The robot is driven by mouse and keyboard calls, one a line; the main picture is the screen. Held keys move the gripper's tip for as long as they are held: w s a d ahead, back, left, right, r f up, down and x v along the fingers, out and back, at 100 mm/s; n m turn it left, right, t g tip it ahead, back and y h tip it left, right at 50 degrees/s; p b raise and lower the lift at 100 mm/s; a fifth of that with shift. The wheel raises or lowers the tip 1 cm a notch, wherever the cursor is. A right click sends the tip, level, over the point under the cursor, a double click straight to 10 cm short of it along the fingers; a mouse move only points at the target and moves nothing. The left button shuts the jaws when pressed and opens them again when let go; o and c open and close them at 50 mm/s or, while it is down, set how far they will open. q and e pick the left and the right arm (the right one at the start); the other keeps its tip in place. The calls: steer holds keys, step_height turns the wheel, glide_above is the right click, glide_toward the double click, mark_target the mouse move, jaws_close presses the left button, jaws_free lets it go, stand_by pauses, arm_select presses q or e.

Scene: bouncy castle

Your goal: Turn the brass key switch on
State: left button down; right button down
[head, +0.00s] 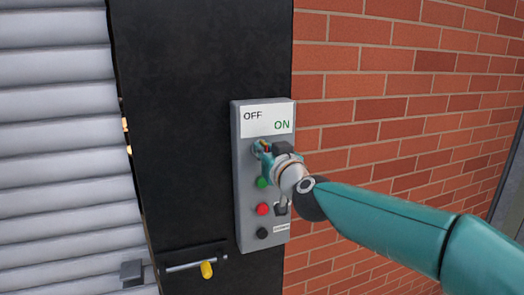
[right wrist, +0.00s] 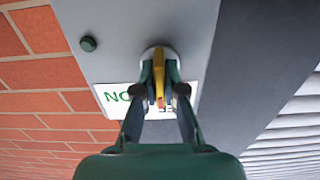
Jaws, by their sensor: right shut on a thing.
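The brass key (right wrist: 158,68) sits in a round lock on the grey control box (head: 245,195). In the right wrist view, which is upside down, it stands between my fingertips. My right gripper (head: 264,149) is shut on the key, in front of the upper part of the box, below the white label (head: 268,121). The label reads OFF at left and ON at right. In the head view the gripper hides most of the key, so its exact angle is hard to tell. The right gripper also shows in the right wrist view (right wrist: 160,82). My left gripper is out of view.
Below the key are a green button (head: 262,183), a red button (head: 262,209), a black button (head: 262,233) and a small toggle (head: 281,209). A bolt with a yellow knob (head: 207,270) is at lower left. Brick wall (head: 370,90) lies right, a grey shutter (head: 55,150) left.

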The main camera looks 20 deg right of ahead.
stand_by(0.3)
steer(key=shift+m, duration=1.5)
steer(key=m+b, duration=0.1)
steer(key=m, duration=0.5)
steer(key=shift+d+f+b, duration=0.15)
steer(key=shift+b, duration=0.15)
steer(key=shift+d+f+m+b, duration=0.15)
steer(key=shift+m+b, duration=0.35)
steer(key=shift+m, duration=1.75)
steer(key=shift+a+f+m+b, duration=0.15)
steer(key=shift+m+b, duration=0.35)
steer(key=shift+m, duration=1.75)
